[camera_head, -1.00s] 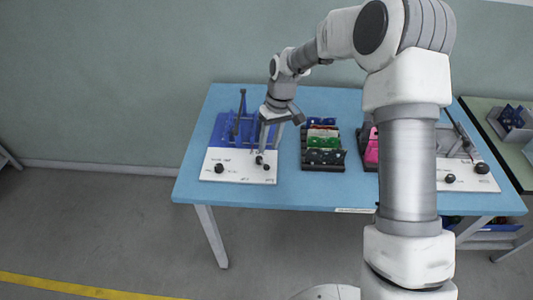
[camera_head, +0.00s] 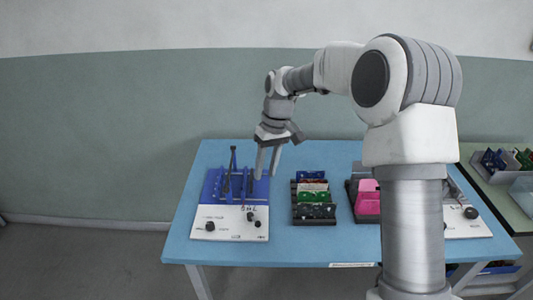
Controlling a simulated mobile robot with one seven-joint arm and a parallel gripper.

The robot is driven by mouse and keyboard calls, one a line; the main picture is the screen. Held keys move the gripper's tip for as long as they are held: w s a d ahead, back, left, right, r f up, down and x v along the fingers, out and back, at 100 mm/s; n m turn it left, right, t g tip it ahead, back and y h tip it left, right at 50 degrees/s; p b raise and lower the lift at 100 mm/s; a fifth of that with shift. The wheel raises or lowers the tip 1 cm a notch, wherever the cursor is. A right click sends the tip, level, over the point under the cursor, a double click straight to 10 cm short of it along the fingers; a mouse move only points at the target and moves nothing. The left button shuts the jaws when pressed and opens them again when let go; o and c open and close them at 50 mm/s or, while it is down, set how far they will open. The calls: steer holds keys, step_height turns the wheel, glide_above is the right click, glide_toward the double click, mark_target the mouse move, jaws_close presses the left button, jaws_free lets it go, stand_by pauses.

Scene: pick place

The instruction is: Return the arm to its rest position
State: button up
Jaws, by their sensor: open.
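My gripper (camera_head: 267,163) hangs from my raised, bent arm with its fingers pointing down. The fingers are apart with nothing visible between them. In the picture it is over the right edge of a blue and white board (camera_head: 234,230) on the table, and it appears to be above it. The board has black knobs on its white front part and dark upright pieces on its blue back part. My arm hides part of the table's right side.
The blue table (camera_head: 330,249) holds a dark rack (camera_head: 314,221) of coloured pieces and a holder with pink items (camera_head: 367,203). A second white board (camera_head: 468,222) is at the right. A side table (camera_head: 501,199) with bins stands beyond. Bare table surrounds the rack.

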steer(key=s+d+r+m+t+h+p, duration=0.1)
steer(key=s+d+r+m+t, duration=0.1)
steer(key=s+d+r, duration=0.35)
steer(key=s+d+r+m+t+h+p, duration=0.1)
steer(key=s+d+r, duration=0.2)
steer(key=s+r, duration=0.55)
steer(key=s+d+r+m+t+p, duration=0.1)
steer(key=s+d+r+m+t, duration=0.1)
steer(key=s, duration=0.5)
steer(key=s+d+r+m+t+p, duration=0.1)
steer(key=s+d, duration=0.3)
steer(key=s, duration=0.3)
steer(key=shift+d+r+m+t, duration=0.35)
steer(key=shift+r+m+t, duration=0.05)
